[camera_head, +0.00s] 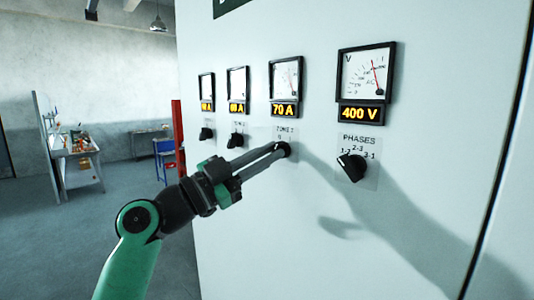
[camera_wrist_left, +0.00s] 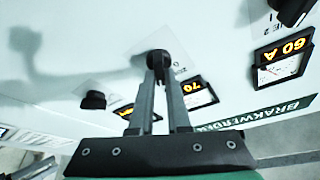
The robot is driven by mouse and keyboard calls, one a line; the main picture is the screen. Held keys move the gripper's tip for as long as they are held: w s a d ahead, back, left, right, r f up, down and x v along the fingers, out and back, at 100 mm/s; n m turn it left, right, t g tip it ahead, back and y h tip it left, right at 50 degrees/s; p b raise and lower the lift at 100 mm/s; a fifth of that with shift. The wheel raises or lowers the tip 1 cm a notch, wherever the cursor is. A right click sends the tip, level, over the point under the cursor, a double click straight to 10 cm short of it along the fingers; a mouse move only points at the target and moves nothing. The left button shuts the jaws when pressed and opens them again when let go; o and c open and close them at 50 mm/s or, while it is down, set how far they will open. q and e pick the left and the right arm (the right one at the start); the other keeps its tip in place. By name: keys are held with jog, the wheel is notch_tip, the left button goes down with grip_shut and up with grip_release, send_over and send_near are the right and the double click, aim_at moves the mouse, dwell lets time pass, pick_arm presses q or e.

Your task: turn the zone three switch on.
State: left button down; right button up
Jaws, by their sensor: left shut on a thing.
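The zone three switch (camera_head: 286,149) is a black rotary knob on the pale cabinet front, below the meter with the 70 A display (camera_head: 284,110). My left gripper (camera_head: 278,151) reaches it from the left, and its two fingers are shut on the knob. In the left wrist view the knob (camera_wrist_left: 161,58) sits between the fingertips of my left gripper (camera_wrist_left: 161,74). The fingers partly hide the knob and its label, so I cannot tell which way it points. My right gripper is not in view.
Two similar black knobs (camera_head: 206,134) (camera_head: 236,140) sit to the left under their meters. The larger phases knob (camera_head: 352,167) is on the right under the 400 V display (camera_head: 361,114). A red post (camera_head: 179,135) and a workbench (camera_head: 75,155) stand left, beyond the cabinet.

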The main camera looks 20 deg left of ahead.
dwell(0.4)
pick_arm(q)
jog(key=c, duration=0.9)
grip_release()
